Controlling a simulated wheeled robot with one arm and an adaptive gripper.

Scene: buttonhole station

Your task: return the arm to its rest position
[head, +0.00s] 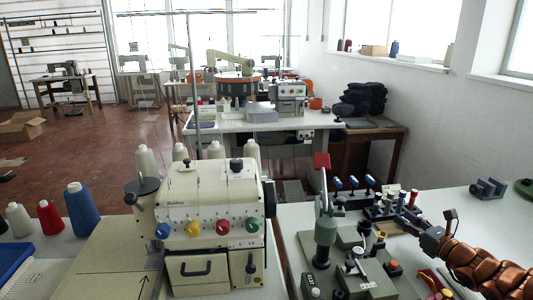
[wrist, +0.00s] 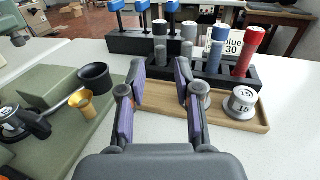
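My copper-coloured arm reaches in from the lower right of the head view. My gripper (head: 412,225) is at its end, over the right-hand table. In the wrist view my gripper (wrist: 160,78) has its two fingers apart, with nothing between them. Behind the fingertips lies a shallow wooden tray (wrist: 252,124). A weight marked 15 (wrist: 241,102) stands at the tray's right end. A black rack (wrist: 215,80) behind it holds grey, blue and red cylinders.
A green machine base (wrist: 55,90) with a black cup (wrist: 95,77) and a brass funnel (wrist: 82,103) is left of my gripper. Blue-topped clamps (head: 353,182) stand behind. A cream sewing machine (head: 205,225) is on the left table. The white tabletop (head: 460,210) has clear room at right.

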